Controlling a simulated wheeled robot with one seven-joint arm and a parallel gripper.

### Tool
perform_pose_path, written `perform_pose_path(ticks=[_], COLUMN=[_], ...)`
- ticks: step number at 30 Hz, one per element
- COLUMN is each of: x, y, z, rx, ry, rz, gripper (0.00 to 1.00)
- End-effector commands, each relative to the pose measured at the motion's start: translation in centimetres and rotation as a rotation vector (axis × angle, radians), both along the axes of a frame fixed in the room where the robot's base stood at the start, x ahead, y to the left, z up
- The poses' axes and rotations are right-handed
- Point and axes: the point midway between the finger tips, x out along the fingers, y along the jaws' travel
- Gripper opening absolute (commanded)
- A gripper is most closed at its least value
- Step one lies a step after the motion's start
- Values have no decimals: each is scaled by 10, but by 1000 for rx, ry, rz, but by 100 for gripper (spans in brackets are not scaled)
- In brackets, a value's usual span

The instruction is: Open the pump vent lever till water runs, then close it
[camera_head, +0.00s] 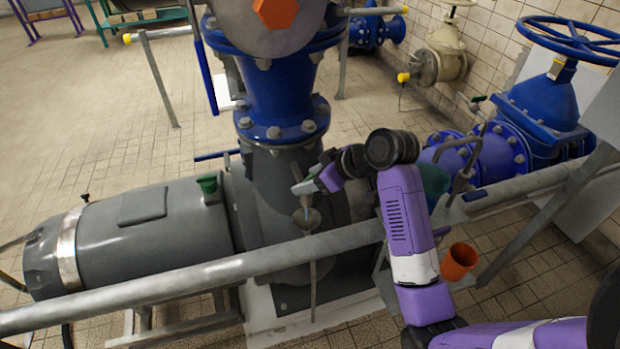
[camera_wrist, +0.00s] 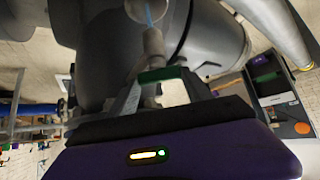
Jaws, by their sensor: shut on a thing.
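My gripper (camera_head: 306,187) is at the side of the grey pump casing (camera_head: 262,200), just above a small metal funnel (camera_head: 306,221) with a thin drain pipe. In the wrist view, my gripper (camera_wrist: 165,88) is shut on the green-gripped vent lever (camera_wrist: 160,74), which lies between the fingers. A pale metal valve body (camera_wrist: 153,45) stands just beyond the lever. A thin light-blue streak (camera_wrist: 149,13) shows past the valve, over the funnel; it looks like running water. In the head view the lever is mostly hidden by my gripper.
A grey railing (camera_head: 190,283) crosses in front of the pump, below my arm. An orange cup (camera_head: 459,261) stands at the right. A blue valve with a handwheel (camera_head: 570,40) is at the back right. Open tiled floor lies at the left.

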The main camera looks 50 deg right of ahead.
Motion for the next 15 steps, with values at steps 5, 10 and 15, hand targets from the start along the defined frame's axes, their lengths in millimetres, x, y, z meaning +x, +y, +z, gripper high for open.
perform_pose_path(ticks=[5,10,15], x=[0,-1,0], y=[2,4,7], z=[2,4,5], rx=[2,1,0], ry=[1,2,3], rz=[-39,-133,-265], gripper=[18,18,18])
